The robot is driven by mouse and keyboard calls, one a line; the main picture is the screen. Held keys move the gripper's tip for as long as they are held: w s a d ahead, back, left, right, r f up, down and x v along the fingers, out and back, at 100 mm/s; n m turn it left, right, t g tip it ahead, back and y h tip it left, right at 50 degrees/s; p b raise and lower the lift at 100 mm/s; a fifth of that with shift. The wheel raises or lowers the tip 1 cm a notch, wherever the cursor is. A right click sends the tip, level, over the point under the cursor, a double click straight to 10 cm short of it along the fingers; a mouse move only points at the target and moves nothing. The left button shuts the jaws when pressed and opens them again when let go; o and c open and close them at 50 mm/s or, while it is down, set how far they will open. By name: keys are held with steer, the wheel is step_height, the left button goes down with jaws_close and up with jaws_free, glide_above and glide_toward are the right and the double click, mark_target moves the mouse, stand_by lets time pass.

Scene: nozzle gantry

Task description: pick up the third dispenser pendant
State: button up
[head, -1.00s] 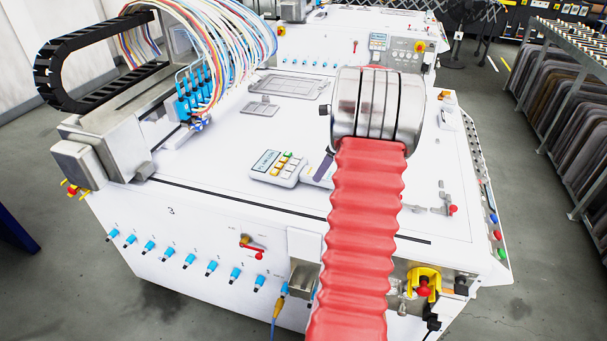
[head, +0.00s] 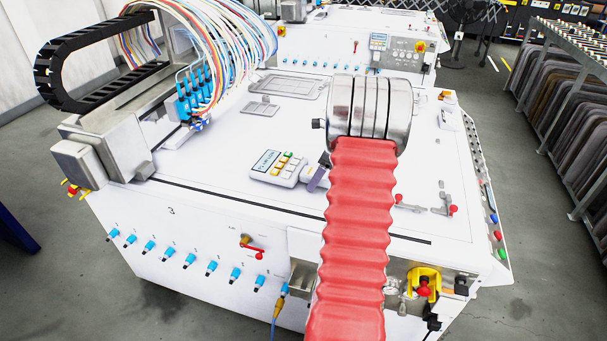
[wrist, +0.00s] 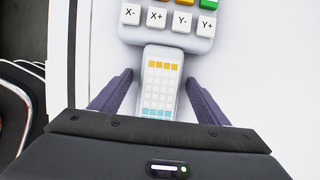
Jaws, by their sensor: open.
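The pendant lies flat on the white machine top. In the head view its wide pale head (head: 278,168) shows a small screen and orange, yellow, green and white keys. The wrist view shows white keys marked X-, X+, Y- and Y+ and, below them, a narrower pale grip (wrist: 160,88) with small orange, white and blue keys. My gripper (wrist: 159,78) is open, with one dark purple finger on each side of that grip and a narrow gap on both sides. In the head view one finger (head: 318,178) shows beside the pendant; my red-sleeved arm hides the rest.
A gantry head with blue nozzles (head: 190,97) and looped coloured hoses stands at the back left. Grey recessed trays (head: 292,86) lie behind the pendant. Red-knobbed clamps (head: 452,210) sit to the right. The top around the pendant is mostly clear.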

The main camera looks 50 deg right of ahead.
steer(key=shift+c, duration=0.2)
steer(key=c, duration=1.6)
steer(key=shift+r, duration=0.15)
step_height(320, 180, up, 10)
steer(key=shift+f, duration=0.1)
steer(key=shift+n, duration=0.3)
stand_by(0.4)
